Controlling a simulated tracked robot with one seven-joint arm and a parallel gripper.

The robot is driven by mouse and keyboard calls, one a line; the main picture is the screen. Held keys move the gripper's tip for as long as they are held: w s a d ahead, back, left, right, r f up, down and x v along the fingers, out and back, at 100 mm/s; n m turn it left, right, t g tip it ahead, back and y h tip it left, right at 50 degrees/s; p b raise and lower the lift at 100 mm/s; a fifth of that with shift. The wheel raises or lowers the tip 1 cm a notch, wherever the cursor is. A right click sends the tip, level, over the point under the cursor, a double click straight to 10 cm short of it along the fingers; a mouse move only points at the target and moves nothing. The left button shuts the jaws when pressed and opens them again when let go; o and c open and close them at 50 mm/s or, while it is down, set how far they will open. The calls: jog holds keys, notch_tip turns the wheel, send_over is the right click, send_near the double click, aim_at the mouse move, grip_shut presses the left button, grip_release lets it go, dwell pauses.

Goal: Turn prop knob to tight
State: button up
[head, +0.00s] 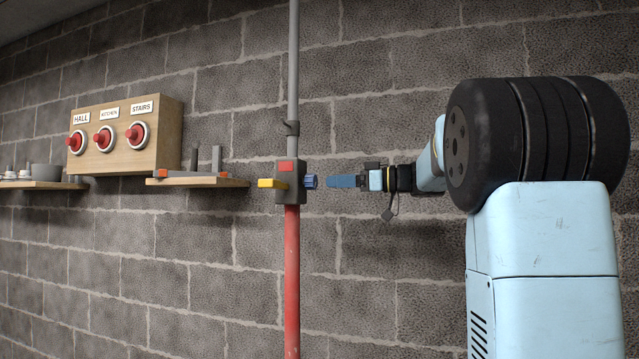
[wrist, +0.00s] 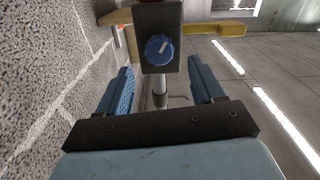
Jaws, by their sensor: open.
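The blue prop knob (head: 311,181) sits on the right face of a dark grey clamp box (head: 290,182) on a vertical pole. In the wrist view the knob (wrist: 158,50) faces me, and its white pointer line slants to the upper right. No markings around it are legible. My gripper (head: 330,181) is level with the knob and a short gap to its right, pointing at it. In the wrist view my gripper (wrist: 160,76) has its two blue fingers apart, one to each side below the knob.
A yellow lever (head: 272,183) sticks out on the box's far side. The pole is grey above (head: 293,70) and red below (head: 292,285).

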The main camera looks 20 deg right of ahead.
aim_at(316, 182)
jog(key=shift+x, duration=3.1)
jog(key=shift+c, duration=0.3)
